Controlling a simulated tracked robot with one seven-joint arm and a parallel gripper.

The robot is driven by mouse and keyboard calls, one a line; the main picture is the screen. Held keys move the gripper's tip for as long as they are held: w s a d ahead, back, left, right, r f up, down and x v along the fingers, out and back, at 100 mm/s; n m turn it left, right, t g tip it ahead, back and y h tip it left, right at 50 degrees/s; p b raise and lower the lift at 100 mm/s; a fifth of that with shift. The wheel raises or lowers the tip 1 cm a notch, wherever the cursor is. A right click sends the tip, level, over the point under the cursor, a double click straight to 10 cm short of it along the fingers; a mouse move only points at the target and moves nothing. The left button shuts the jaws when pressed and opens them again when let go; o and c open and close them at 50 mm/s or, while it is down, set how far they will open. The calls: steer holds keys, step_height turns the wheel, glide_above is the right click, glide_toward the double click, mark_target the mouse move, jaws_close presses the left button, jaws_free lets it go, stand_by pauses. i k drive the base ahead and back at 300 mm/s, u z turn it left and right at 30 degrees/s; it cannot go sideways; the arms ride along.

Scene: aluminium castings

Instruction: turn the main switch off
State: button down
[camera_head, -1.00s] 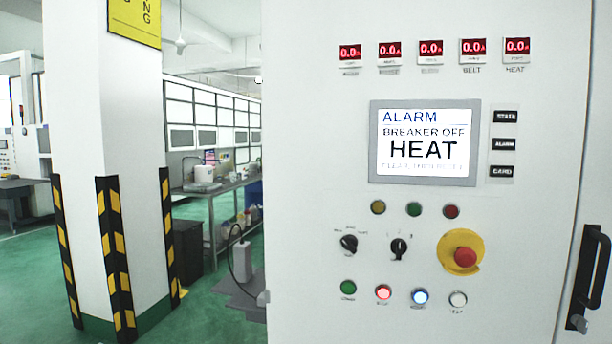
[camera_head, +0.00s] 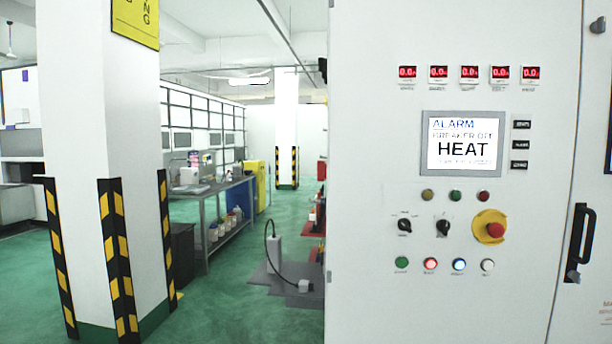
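A white control cabinet (camera_head: 380,300) fills the right half of the view. Its screen (camera_head: 464,144) reads ALARM, BREAKER OFF, HEAT. Below the screen are two black rotary knobs, a left one (camera_head: 404,225) and a right one (camera_head: 443,227); their labels are too small to read. A red mushroom button (camera_head: 495,230) on a yellow plate is to their right. A black door handle (camera_head: 580,243) is at the cabinet's right edge. I cannot tell which control, if any, is the main switch. My gripper is not in view.
A white pillar (camera_head: 80,150) with black-and-yellow corner guards stands at left. A workbench (camera_head: 222,187) and a grey base plate with a post (camera_head: 290,275) lie between pillar and cabinet. Green floor (camera_head: 225,290) is open there.

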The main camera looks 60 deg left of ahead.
mark_target(323, 167)
steer(key=u, duration=0.05)
steer(key=k, duration=1.15)
steer(key=u, duration=1.75)
steer(key=i, duration=1.05)
